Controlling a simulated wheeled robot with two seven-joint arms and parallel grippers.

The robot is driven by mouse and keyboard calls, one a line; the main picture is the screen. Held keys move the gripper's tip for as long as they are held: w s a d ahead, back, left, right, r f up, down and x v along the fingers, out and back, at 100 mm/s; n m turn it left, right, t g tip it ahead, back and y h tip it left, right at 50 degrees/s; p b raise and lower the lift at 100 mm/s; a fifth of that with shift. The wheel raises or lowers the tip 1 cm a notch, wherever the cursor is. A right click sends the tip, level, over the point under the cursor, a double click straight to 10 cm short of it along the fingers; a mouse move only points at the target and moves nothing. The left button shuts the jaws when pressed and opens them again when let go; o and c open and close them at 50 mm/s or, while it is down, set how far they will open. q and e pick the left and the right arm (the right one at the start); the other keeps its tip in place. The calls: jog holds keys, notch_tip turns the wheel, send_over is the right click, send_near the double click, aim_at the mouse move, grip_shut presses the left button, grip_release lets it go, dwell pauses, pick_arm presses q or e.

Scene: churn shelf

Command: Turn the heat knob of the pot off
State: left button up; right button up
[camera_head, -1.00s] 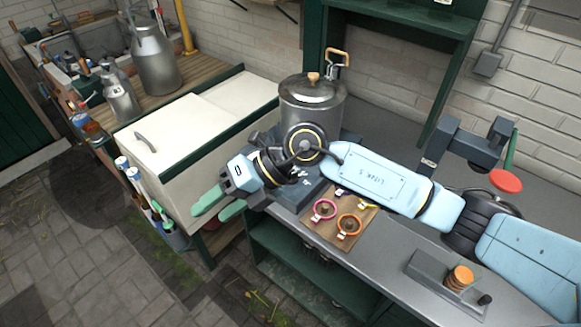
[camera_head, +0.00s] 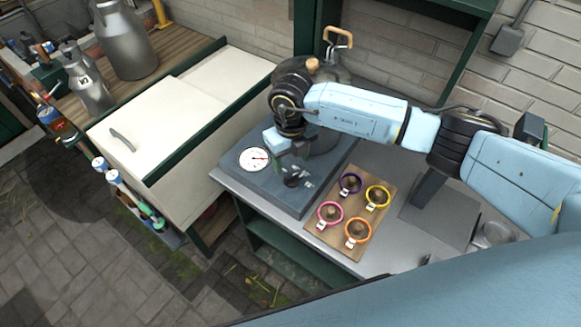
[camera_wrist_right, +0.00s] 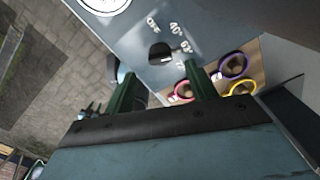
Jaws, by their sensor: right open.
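The heat knob (camera_head: 292,181) is a small dark dial on the grey-blue base of the pot (camera_head: 326,142), which my right arm mostly hides. My right gripper (camera_head: 288,160) is above the base, just behind the knob, open and empty. In the right wrist view the black knob (camera_wrist_right: 160,53) shows beyond and between the two green fingers (camera_wrist_right: 163,88), not visibly touched. Labels "OFF", "40" and others curve around it. I cannot tell clearly which label it points to. My left gripper is out of view.
A white round gauge (camera_head: 254,159) is on the base, left of the knob. A wooden board (camera_head: 338,242) with several coloured rings and stampers lies to the right. A white chest (camera_head: 165,125) stands at the left. A blue part of my body covers the lower right.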

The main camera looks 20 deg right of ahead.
aim_at(291, 175)
notch_tip(291, 175, down, 4)
jog(key=shift+s+f, duration=0.1)
jog(key=shift+f, duration=0.55)
jog(key=shift+c, duration=0.7)
jog(key=c, duration=0.8)
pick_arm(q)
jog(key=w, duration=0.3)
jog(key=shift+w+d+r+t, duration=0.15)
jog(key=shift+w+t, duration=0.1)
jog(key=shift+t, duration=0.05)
pick_arm(e)
jog(key=shift+c, duration=0.2)
